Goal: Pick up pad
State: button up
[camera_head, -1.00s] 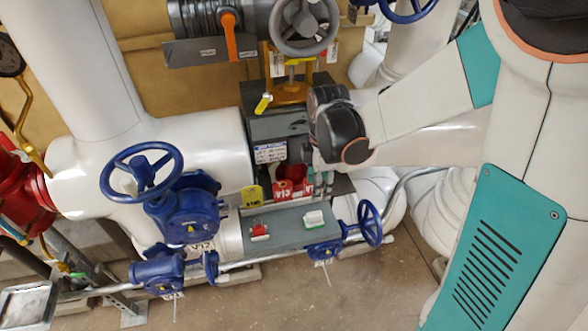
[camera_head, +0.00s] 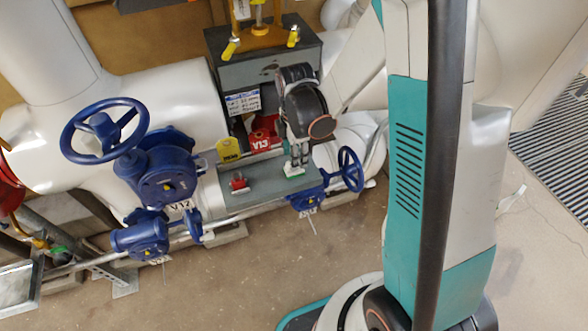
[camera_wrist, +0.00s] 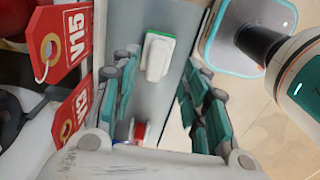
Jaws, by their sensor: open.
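The pad is a small white block with a green base. In the head view the pad (camera_head: 293,171) lies near the right end of the narrow grey shelf (camera_head: 263,178). My gripper (camera_head: 298,153) points down just above it and partly hides it. In the wrist view the pad (camera_wrist: 157,57) shows between the lines of my teal fingers, beyond the gap of my gripper (camera_wrist: 166,88). The fingers are apart with nothing held. I cannot tell whether a fingertip touches the pad.
A small red-and-white item (camera_head: 239,183) sits left on the shelf. Red tags, including V13 (camera_head: 260,144), and a yellow tag (camera_head: 228,150) stand behind the shelf. A blue handwheel (camera_head: 350,169) is close on the right, a larger one (camera_head: 104,130) on the left.

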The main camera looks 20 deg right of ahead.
jog(key=f, duration=0.1)
jog(key=f+b, duration=0.1)
jog(key=f, duration=0.1)
jog(key=f+b, duration=0.1)
jog(key=shift+w+f, duration=0.25)
grip_shut()
jog(key=shift+r, duration=0.1)
notch_tip(320, 180, up, 20)
jog(key=p, duration=0.7)
